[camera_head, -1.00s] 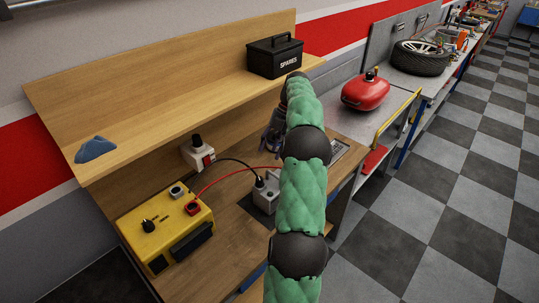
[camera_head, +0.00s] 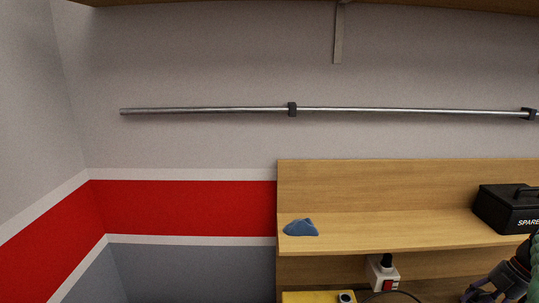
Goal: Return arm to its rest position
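My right arm (camera_head: 535,265), with its green cover, shows only as a sliver at the right edge. Its dark gripper (camera_head: 485,291) is in the lower right corner, in front of the wooden bench unit and below its shelf. The gripper is small and partly cut off by the frame, so I cannot tell whether its fingers are open or shut. My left arm and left gripper are not in view.
A wooden shelf (camera_head: 400,232) carries a blue cloth (camera_head: 301,228) and a black SPARES box (camera_head: 508,208). Below are a socket with a black plug (camera_head: 383,273) and the top of a yellow box (camera_head: 315,297). A metal pipe (camera_head: 210,110) runs along the wall.

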